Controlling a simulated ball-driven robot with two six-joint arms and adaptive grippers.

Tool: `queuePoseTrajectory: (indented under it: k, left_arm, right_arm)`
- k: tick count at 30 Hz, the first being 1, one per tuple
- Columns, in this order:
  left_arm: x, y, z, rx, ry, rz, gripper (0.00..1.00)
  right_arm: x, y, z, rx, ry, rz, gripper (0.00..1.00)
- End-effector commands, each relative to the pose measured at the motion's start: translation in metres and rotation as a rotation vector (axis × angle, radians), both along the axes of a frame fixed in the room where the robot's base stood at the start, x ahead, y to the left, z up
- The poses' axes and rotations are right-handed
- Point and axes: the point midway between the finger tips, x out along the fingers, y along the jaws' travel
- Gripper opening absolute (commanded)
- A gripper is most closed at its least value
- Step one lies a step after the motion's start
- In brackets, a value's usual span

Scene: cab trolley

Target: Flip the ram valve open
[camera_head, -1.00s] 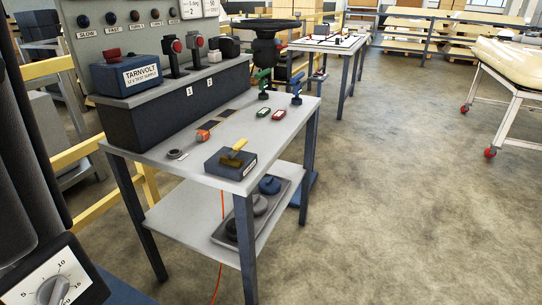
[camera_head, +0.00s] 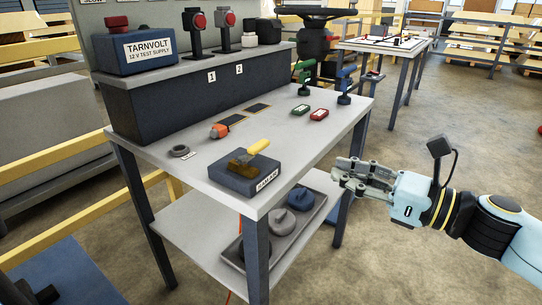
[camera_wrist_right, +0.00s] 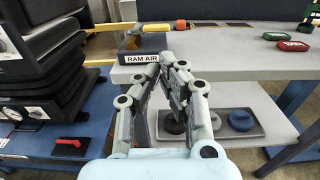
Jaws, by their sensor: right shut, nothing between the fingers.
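The ram valve is a dark blue block (camera_head: 245,175) labelled RAM AIR with a yellow lever handle (camera_head: 257,147), near the front edge of the grey trolley top (camera_head: 300,149). The lever leans up to the right in the head view. In the right wrist view the block (camera_wrist_right: 142,48) and its yellow lever (camera_wrist_right: 155,27) show beyond my fingertips. My right gripper (camera_head: 340,176) is shut and empty, to the right of the trolley's edge and apart from the valve. In the wrist view my right gripper (camera_wrist_right: 167,58) points toward the trolley. My left gripper is not in view.
A TARNVOLT supply box (camera_head: 147,48) and red-buttoned stands are on the raised shelf. A tray with discs (camera_head: 312,224) is on the lower shelf.

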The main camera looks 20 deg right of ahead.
Motion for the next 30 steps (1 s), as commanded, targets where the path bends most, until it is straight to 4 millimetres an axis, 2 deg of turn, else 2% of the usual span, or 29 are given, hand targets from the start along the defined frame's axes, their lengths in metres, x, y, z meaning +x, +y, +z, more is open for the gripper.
queuePoseTrajectory:
  k: [6,14,20,30]
  left_arm:
    - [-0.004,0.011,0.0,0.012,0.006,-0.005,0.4]
    - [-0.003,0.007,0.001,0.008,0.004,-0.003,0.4]
    - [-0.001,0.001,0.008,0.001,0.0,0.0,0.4]
    - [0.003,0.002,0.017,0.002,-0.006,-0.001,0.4]
  right_arm:
    - [0.001,-0.001,-0.001,0.002,0.0,-0.002,0.0]
    - [0.006,0.002,0.0,0.005,0.0,-0.004,0.0]
    - [0.03,0.021,0.002,0.009,-0.002,-0.006,0.0]
    - [0.086,0.066,0.001,0.007,0.001,-0.004,0.0]
